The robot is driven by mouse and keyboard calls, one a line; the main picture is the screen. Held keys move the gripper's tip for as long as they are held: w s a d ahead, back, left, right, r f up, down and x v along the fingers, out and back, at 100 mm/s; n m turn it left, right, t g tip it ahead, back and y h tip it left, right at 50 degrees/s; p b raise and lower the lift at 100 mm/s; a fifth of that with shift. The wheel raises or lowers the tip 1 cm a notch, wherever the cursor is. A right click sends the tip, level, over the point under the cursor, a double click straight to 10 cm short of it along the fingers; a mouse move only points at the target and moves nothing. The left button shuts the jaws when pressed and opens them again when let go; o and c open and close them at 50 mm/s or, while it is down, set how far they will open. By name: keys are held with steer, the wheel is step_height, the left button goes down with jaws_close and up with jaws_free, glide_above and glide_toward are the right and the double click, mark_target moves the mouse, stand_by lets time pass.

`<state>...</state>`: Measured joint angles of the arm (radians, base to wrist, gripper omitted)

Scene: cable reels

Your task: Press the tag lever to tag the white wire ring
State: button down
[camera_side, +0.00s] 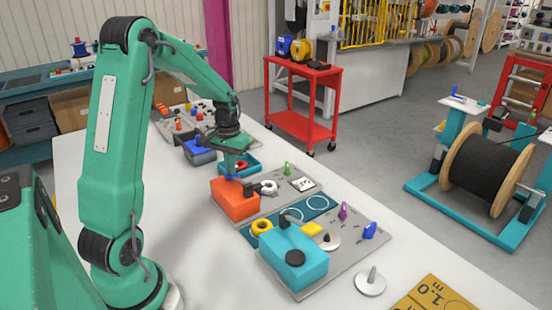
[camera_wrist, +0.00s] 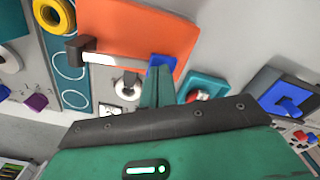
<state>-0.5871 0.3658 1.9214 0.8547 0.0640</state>
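The orange box (camera_side: 235,203) carries a blue lever handle (camera_side: 228,178) on top; the handle also shows in the wrist view (camera_wrist: 160,64). A pale bar with a dark end block (camera_wrist: 80,50) reaches out beside the box. The white wire ring (camera_side: 268,187) lies beside the box near that dark end; it also shows in the wrist view (camera_wrist: 127,86). My gripper (camera_wrist: 157,72) has its green fingers close together, with tips at the blue handle. I cannot tell whether they touch it. No ring shows between the fingers.
A teal box (camera_side: 294,260), a yellow ring (camera_side: 261,227) and a teal board with circle outlines (camera_side: 290,216) stand nearer the camera.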

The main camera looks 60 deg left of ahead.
step_height(320, 180, up, 12)
stand_by(0.8)
stand_by(0.6)
